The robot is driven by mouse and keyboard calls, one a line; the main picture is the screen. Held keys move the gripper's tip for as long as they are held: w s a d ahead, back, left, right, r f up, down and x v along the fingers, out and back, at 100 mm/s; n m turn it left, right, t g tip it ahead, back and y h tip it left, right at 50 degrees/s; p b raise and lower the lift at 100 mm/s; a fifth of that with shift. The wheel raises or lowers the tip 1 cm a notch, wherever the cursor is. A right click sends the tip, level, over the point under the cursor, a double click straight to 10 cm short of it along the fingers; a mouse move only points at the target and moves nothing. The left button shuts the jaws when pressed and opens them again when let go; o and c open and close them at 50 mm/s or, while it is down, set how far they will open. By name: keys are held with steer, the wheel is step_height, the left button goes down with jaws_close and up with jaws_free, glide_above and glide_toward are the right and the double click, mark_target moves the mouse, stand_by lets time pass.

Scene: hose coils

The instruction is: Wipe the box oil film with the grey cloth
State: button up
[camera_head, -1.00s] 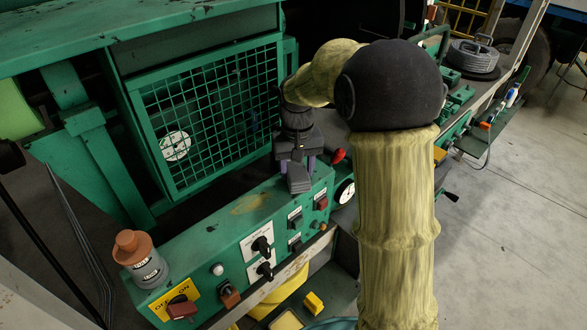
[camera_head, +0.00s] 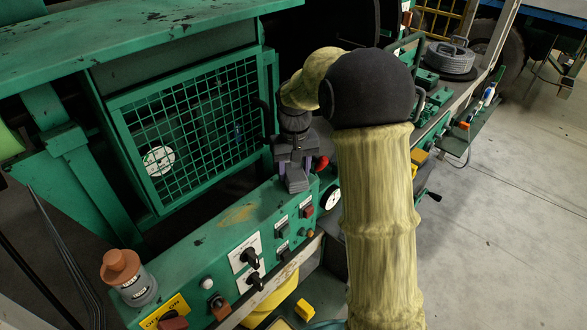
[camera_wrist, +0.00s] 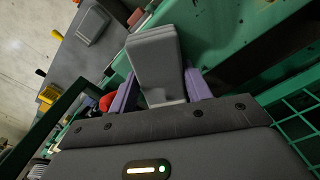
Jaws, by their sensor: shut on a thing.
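The grey cloth (camera_head: 296,182) is a folded pad held in my gripper (camera_head: 294,168). In the wrist view the cloth (camera_wrist: 155,62) sits between the two purple fingers of my gripper (camera_wrist: 160,90). The green box (camera_head: 190,240) is a long control box with switches on its front. The oil film (camera_head: 238,214) is a yellow-brown smear on the box's top, left of the cloth in the head view. The cloth is over the right part of the box top, apart from the smear. I cannot tell whether it touches the box.
An orange-capped grey jar (camera_head: 130,278) stands at the box's left end. A green mesh guard (camera_head: 190,125) rises behind the box. A red knob (camera_head: 320,163) and a gauge (camera_head: 332,200) are close to my gripper's right. A grey hose coil (camera_head: 449,58) lies further back.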

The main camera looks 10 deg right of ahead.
mark_target(244, 217)
steer(key=shift+s+a, duration=0.1)
steer(key=shift+s+a+b, duration=0.25)
steer(key=shift+s+a, duration=0.55)
steer(key=shift+a, duration=0.35)
steer(key=shift+s+a+b, duration=0.25)
steer(key=shift+s+a, duration=0.5)
steer(key=shift+a, duration=0.35)
steer(key=shift+a, duration=0.1)
steer(key=shift+s+a+f, duration=0.1)
steer(key=shift+s+a, duration=0.25)
steer(key=shift+a, duration=0.1)
steer(key=shift+s+a+b, duration=0.2)
steer(key=shift+s+a, duration=0.4)
steer(key=shift+a, duration=0.3)
steer(key=shift+s+a+b, duration=0.15)
steer(key=shift+s+a, duration=0.45)
steer(key=shift+a, duration=0.3)
steer(key=shift+s+a, duration=0.8)
steer(key=shift+a, duration=0.35)
steer(key=shift+s+a, duration=0.8)
steer(key=shift+a, duration=0.35)
